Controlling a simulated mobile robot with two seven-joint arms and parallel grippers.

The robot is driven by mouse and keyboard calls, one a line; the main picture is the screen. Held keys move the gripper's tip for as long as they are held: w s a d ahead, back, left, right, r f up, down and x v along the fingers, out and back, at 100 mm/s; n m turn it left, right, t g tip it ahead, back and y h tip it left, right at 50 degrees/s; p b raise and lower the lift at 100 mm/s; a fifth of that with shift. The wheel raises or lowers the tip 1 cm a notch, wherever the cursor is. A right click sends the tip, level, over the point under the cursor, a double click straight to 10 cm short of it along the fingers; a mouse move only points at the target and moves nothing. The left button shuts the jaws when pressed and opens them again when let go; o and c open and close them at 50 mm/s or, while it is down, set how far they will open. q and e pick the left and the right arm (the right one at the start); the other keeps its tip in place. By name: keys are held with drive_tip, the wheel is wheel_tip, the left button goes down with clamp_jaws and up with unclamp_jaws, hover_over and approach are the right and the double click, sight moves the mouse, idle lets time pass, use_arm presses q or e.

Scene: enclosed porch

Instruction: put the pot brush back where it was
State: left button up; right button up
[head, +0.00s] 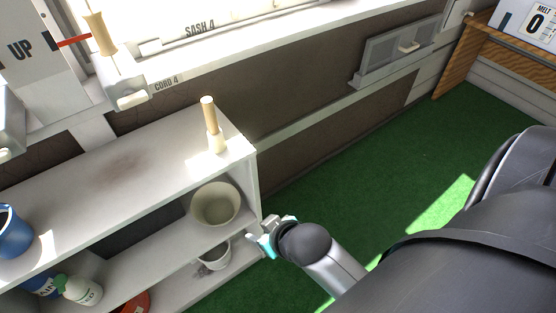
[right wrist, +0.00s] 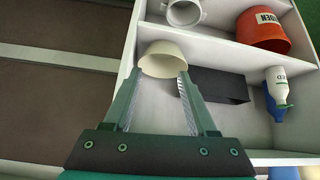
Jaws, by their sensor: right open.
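A brush-like thing with a pale wooden handle and a cream lower end, which looks like the pot brush (head: 211,128), stands upright on the right end of the white shelf unit's top (head: 150,158). I cannot make it out in the right wrist view. My right gripper (head: 262,238) is open, with nothing seen held, by the unit's right end, below the brush. In the right wrist view its fingers (right wrist: 159,76) point at a cream pot (right wrist: 163,62); I cannot tell whether they touch it. My left gripper is not in view.
The cream pot (head: 215,204) sits on the shelf below the top. A white mug (head: 215,257), a blue pot (head: 12,232) and bottles (head: 78,289) are on the unit. An orange-red pot (right wrist: 263,30) shows in the wrist view. Green floor (head: 360,170) is clear at right.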

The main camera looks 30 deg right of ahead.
drive_tip(key=s+f+g, duration=0.4)
drive_tip(key=s, duration=0.3)
drive_tip(key=shift+s+a+f, duration=0.2)
drive_tip(key=shift+f, duration=0.05)
